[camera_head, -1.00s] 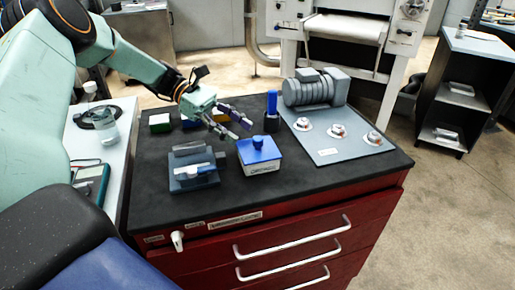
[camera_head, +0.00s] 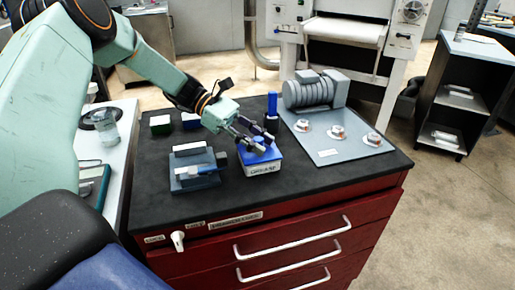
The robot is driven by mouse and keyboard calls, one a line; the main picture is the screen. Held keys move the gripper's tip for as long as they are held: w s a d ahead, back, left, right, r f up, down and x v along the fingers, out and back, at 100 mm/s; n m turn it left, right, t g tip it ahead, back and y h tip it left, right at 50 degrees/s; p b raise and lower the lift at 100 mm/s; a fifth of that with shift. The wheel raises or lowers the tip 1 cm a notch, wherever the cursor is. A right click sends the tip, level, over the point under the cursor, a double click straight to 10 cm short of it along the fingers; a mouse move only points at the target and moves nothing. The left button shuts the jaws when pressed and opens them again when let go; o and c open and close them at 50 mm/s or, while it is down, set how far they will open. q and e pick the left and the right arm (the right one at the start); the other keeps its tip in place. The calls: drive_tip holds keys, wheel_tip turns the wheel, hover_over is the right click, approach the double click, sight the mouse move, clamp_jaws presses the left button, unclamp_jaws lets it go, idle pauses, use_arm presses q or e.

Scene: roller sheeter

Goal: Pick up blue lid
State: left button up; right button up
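The blue lid (camera_head: 252,156) sits on a white box (camera_head: 262,169) near the middle of the black cabinet top. My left gripper (camera_head: 267,147) is right at the lid, with its dark fingers over the lid's top and hiding the knob. The fingers look spread, and I cannot tell whether they touch the lid. My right gripper is not in view.
A grey block fixture (camera_head: 195,172) stands just left of the box. A blue-handled upright tool (camera_head: 272,108) stands behind it. A grey plate (camera_head: 345,149) with round knobs and a ribbed motor (camera_head: 315,93) lies to the right.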

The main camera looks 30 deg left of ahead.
use_arm(q)
drive_tip(key=shift+w+d, duration=0.1)
drive_tip(key=shift+d, duration=0.05)
drive_tip(key=shift+c, duration=1.4)
clamp_jaws()
